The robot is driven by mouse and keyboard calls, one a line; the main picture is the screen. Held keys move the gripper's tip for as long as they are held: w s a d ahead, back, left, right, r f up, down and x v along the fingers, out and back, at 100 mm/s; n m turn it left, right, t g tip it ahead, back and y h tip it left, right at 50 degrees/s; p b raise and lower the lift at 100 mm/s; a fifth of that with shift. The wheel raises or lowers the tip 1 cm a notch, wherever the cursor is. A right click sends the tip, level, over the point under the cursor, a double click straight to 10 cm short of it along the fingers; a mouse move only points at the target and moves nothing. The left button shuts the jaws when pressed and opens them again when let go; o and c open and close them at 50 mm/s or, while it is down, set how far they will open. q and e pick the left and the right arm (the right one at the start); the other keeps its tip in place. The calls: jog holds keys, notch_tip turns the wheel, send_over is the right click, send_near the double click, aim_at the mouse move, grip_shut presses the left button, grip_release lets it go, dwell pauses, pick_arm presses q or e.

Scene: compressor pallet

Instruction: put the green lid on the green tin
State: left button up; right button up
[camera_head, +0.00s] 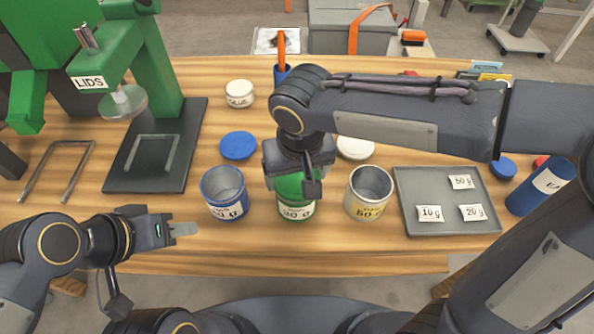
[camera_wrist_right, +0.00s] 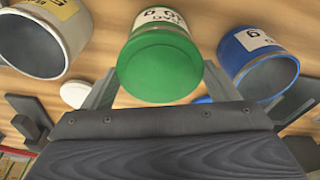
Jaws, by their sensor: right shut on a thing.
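The green tin (camera_head: 296,211), labelled 30 g, stands upright on the wooden table between two open tins. My right gripper (camera_head: 297,183) is directly above it, shut on the green lid (camera_head: 290,187). In the right wrist view the green lid (camera_wrist_right: 160,74) lies flat across the tin's mouth, in line with it, with a finger on either side. The green tin (camera_wrist_right: 158,20) shows just behind it with its label. I cannot tell whether the lid is fully seated. My left gripper (camera_head: 184,229) is empty near the front left; its finger gap is not clear.
An open blue tin (camera_head: 225,202) stands left of the green tin, an open yellow-labelled tin (camera_head: 368,203) right. A blue lid (camera_head: 238,146) and white lid (camera_head: 355,148) lie behind. A grey tray (camera_head: 447,221) holds weight cards. A green press (camera_head: 155,70) stands at left.

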jog(key=shift+f, duration=0.2)
dwell(0.5)
jog(key=o, duration=0.9)
jog(key=shift+r, duration=0.15)
jog(key=shift+r+p, duration=2.8)
jog(key=shift+r, duration=0.65)
